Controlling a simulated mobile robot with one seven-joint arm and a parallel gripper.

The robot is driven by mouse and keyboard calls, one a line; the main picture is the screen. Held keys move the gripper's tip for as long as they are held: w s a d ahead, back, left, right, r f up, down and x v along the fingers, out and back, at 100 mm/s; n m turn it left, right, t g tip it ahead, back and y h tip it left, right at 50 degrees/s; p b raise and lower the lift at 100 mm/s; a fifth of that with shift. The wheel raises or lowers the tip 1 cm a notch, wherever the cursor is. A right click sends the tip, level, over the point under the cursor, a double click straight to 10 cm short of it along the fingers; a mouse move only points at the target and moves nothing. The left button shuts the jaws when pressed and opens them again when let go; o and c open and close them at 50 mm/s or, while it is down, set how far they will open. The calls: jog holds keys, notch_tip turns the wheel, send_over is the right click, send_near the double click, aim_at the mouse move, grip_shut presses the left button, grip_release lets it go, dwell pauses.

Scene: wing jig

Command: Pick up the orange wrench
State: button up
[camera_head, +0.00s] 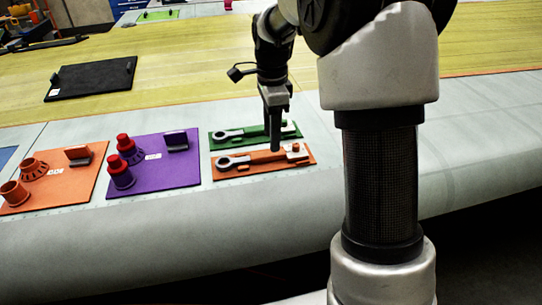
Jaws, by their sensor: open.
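Small orange blocks sit on the board near the wrench's right end. My gripper (275,148) points down and is open, in front of the green board and near the back edge of the orange one in the picture. It hides part of both wrenches' right halves. Its height above the boards is hard to tell.
To the left lie a purple board (155,181) with red-topped knobs and a second orange board (75,190) with ring-shaped pieces. A black board (95,80) lies farther back. My arm blocks the right side. The wing's rounded front edge runs below the boards.

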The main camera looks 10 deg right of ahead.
aim_at(262, 157)
notch_tip(262, 157, down, 5)
jog(key=shift+s+a+r, duration=0.1)
jog(key=shift+a, duration=0.05)
grip_shut()
